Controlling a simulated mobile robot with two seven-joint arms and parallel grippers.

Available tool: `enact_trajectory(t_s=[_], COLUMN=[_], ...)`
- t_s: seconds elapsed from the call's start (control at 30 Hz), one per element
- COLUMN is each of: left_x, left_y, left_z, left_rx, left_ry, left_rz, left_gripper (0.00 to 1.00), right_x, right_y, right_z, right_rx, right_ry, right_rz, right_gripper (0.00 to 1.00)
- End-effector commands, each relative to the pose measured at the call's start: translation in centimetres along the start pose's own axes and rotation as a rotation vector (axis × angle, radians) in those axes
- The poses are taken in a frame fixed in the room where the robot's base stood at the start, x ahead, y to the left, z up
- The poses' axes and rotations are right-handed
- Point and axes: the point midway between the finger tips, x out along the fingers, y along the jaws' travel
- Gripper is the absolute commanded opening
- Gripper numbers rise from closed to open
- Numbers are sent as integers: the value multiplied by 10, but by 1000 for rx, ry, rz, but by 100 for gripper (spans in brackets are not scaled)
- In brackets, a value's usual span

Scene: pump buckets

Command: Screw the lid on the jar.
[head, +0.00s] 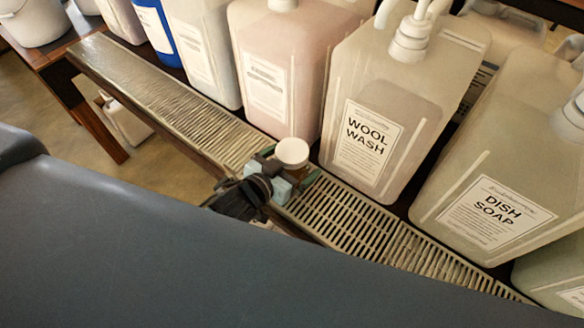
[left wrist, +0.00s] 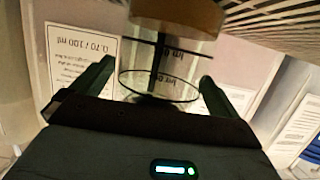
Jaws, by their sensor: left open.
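A small jar with a brown lower part (left wrist: 180,14) and clear glass marked with print stands on the metal grate; it is upside down in the left wrist view. In the head view a round white lid (head: 291,151) shows at the jar's top, and I cannot tell whether it is seated or only resting. A bit of the brown jar (head: 298,173) shows under it. My left gripper (head: 277,180) is open beside the jar. In the left wrist view its two fingers (left wrist: 155,85) stand either side of the glass with gaps. My right gripper is not in view.
Large pump containers stand behind the jar, among them wool wash (head: 362,120) and dish soap (head: 478,205). A pinkish container (head: 275,80) is close behind it. The slotted metal grate (head: 345,220) is narrow and runs diagonally. The grate strip to the left (head: 165,105) is clear.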

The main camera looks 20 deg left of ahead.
Motion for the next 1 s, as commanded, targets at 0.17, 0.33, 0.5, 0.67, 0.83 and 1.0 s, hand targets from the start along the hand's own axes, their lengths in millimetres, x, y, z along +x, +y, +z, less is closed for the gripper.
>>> enact_trajectory(t_s=[0.17,0.33,0.5,0.67,0.83,1.0], left_x=[3,3,2,2,2,2], left_y=[0,0,0,0,0,0], left_z=[0,0,0,0,0,-1], left_rx=[0,0,0,0,0,0], left_ry=[-1,-1,0,0,0,3], left_rz=[1,0,0,0,0,1], left_gripper=[100,100,84,63,42,41], right_x=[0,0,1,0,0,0], right_y=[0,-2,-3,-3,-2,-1], right_z=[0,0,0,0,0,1], right_rx=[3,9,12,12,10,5], right_ry=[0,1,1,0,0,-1], right_rz=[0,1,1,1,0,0], right_gripper=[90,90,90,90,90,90])
